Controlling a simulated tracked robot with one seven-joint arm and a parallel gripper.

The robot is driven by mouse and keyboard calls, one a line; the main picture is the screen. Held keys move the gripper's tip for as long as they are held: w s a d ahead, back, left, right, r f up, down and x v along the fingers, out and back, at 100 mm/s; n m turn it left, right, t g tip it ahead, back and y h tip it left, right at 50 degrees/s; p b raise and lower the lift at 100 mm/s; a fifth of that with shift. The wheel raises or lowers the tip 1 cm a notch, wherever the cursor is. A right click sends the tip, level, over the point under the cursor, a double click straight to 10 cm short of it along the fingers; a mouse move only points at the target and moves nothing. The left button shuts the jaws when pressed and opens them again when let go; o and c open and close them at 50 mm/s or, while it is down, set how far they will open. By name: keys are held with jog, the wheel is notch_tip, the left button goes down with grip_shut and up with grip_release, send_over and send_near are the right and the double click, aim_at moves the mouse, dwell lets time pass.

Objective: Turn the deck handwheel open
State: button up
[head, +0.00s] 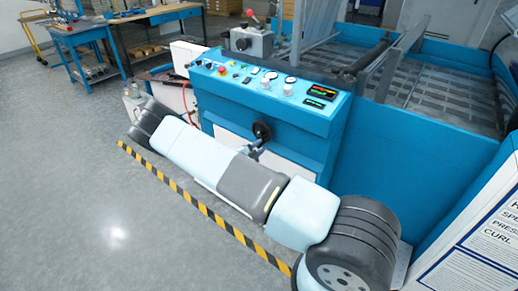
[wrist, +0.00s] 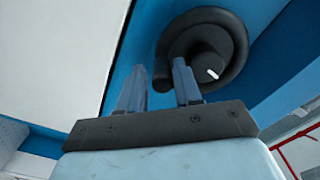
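The deck handwheel (head: 262,129) is a black round wheel on the front of the blue console, below its control panel. In the wrist view the handwheel (wrist: 208,60) shows a thick dark rim and a hub with a short white mark. My gripper (wrist: 158,66) has its two blue-grey fingers spread apart. The right finger overlaps the wheel's lower left rim in the picture, and the left finger is beside the wheel. A dark bulge of the rim shows between the fingers. Whether either finger touches the wheel cannot be told. In the head view my arm hides part of the area below the wheel.
The console's sloped panel (head: 270,82) carries buttons, gauges and displays. A yellow-black floor stripe (head: 205,210) runs along the machine's front. A blue workbench (head: 80,45) stands at the back left. A white sign board (head: 480,240) is at right. The floor at left is clear.

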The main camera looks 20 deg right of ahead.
jog(key=v, duration=1.3)
jog(key=shift+a, duration=0.3)
jog(key=shift+s, duration=0.15)
jog(key=s+d+r+m+g+y, duration=0.2)
jog(key=s+d+r+m+g, duration=0.15)
jog(key=r+m, duration=0.65)
jog(key=s+d+r+m+g+y, duration=0.2)
jog(key=s+d+r+m+g, duration=0.15)
jog(key=r+m, duration=0.6)
jog(key=s+d+r+m+g+y, duration=0.2)
jog(key=s+r+m+g, duration=0.25)
jog(key=r+m, duration=0.5)
jog(key=s+a+r+m+t+y, duration=0.1)
jog(key=s+r+m+t+y, duration=0.5)
jog(key=s+r+m, duration=1.4)
jog(key=s+m+y, duration=0.1)
jog(key=s+y, duration=0.1)
jog(key=s, duration=0.3)
jog(key=shift+r+m+y, duration=0.3)
jog(key=shift+r, duration=0.1)
jog(key=shift+w+d+t, duration=0.1)
jog(key=shift+t, duration=0.15)
